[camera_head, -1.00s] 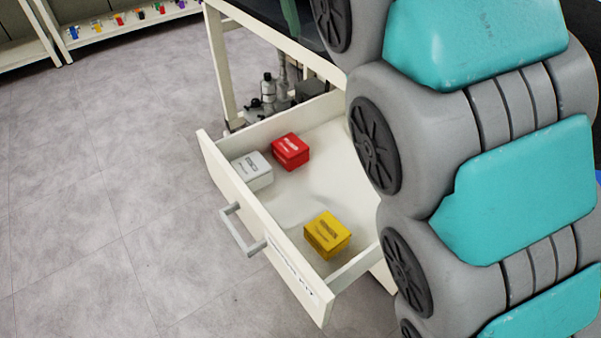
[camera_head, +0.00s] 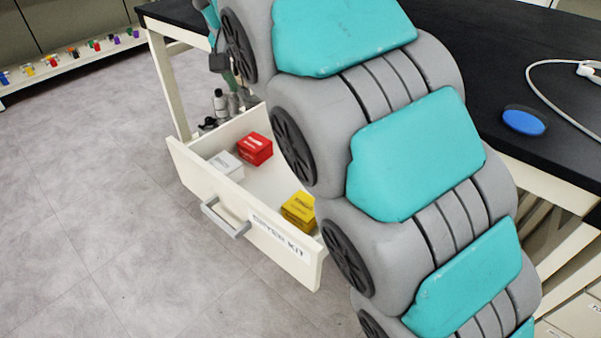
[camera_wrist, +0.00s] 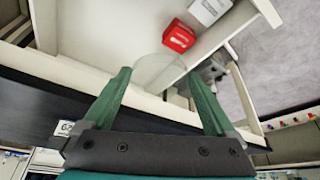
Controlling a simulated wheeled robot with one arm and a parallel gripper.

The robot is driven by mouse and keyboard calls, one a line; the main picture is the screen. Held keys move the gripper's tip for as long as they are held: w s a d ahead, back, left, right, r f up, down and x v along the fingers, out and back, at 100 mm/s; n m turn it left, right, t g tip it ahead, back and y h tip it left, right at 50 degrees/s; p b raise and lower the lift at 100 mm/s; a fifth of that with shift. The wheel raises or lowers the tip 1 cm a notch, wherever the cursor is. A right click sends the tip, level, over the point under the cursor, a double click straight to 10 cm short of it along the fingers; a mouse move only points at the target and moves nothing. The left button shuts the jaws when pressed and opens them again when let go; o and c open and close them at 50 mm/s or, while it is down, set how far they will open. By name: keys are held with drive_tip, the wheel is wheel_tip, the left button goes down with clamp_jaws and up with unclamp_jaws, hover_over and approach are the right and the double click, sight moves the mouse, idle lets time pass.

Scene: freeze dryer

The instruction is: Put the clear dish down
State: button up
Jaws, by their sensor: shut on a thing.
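In the wrist view, my gripper (camera_wrist: 158,74) has two green fingers shut on the clear dish (camera_wrist: 158,68). The dish is round, see-through and faint, and shows between the fingertips. The open drawer lies behind it in that view; its exact height over the drawer is hard to tell. In the head view my own arm covers the middle, and the dish cannot be made out.
The open drawer (camera_head: 262,231) holds a red box (camera_head: 254,149), a white box (camera_head: 226,165) and a yellow box (camera_head: 299,210).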

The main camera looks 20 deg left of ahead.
drive_tip(key=w+d+f+m+b, duration=0.1)
drive_tip(key=w+d+f, duration=0.3)
drive_tip(key=f, duration=0.3)
drive_tip(key=w+d+f+b, duration=0.1)
drive_tip(key=w+d+f, duration=0.4)
drive_tip(key=f, duration=0.6)
drive_tip(key=f+p, duration=0.1)
drive_tip(key=f, duration=0.4)
drive_tip(key=shift+s+d+f, duration=0.1)
drive_tip(key=shift+s+f, duration=0.1)
drive_tip(key=shift+f, duration=0.1)
drive_tip(key=shift+f, duration=0.1)
drive_tip(key=o, duration=1)
drive_tip(key=b+v, duration=0.1)
drive_tip(key=v, duration=1.1)
drive_tip(key=shift+a, duration=0.25)
